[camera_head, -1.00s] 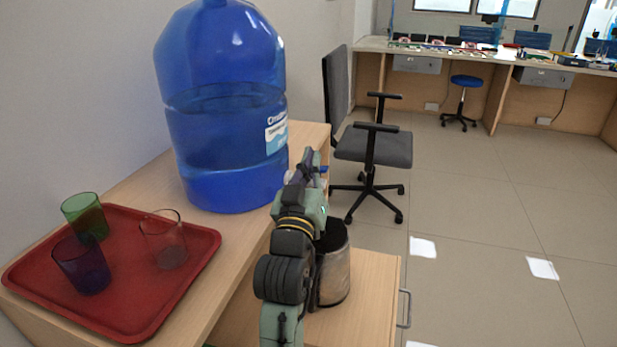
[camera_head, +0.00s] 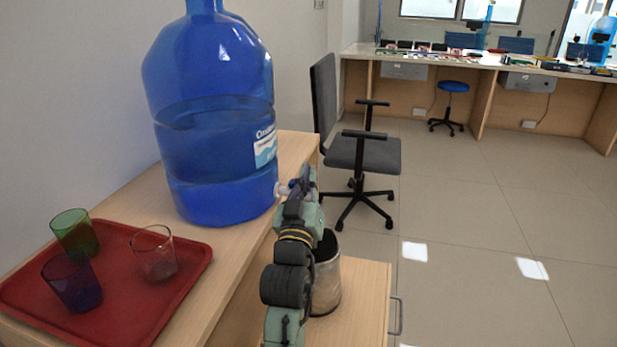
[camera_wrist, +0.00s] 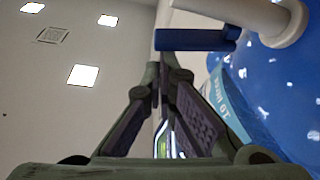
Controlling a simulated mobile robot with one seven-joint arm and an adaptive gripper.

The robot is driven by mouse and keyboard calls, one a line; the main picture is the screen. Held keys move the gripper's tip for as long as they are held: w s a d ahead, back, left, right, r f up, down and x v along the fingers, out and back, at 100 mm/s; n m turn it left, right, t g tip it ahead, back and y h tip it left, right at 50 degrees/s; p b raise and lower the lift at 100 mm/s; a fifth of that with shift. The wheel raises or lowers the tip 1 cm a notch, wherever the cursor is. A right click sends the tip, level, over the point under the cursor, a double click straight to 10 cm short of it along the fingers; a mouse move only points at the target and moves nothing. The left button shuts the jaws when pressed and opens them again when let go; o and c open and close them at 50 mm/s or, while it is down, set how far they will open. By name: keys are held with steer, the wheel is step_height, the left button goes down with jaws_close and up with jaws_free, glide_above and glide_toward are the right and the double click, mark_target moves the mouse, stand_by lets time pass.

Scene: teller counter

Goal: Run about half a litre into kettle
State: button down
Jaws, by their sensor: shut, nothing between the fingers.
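A large blue water bottle (camera_head: 215,150) stands upright on the wooden counter, partly filled. Its white tap (camera_head: 283,189) sticks out low on its right side. The wrist view shows the tap's white body (camera_wrist: 287,22) and blue lever (camera_wrist: 195,40) close beyond the fingertips. My gripper (camera_head: 305,182) is shut and empty, just right of the tap. The metal kettle (camera_head: 327,285) with a dark open top stands on the lower shelf, partly hidden behind my arm. Its inside contents cannot be seen.
A red tray (camera_head: 135,318) on the counter holds green, purple and clear glasses. The lower wooden surface (camera_head: 362,295) has a handle at its right edge. A grey office chair (camera_head: 365,152) stands beyond. The tiled floor to the right is free.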

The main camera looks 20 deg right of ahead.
steer(key=m+b, duration=0.2)
steer(key=f+m+h+b, duration=0.1)
steer(key=b, duration=0.1)
steer(key=shift+s+d+f+g, duration=0.1)
steer(key=shift+s+d+g, duration=0.15)
steer(key=shift+d+g, duration=0.15)
stand_by(1.2)
steer(key=v, duration=0.7)
steer(key=shift+s+a+f, duration=0.15)
steer(key=shift+s+a, duration=0.05)
stand_by(1.4)
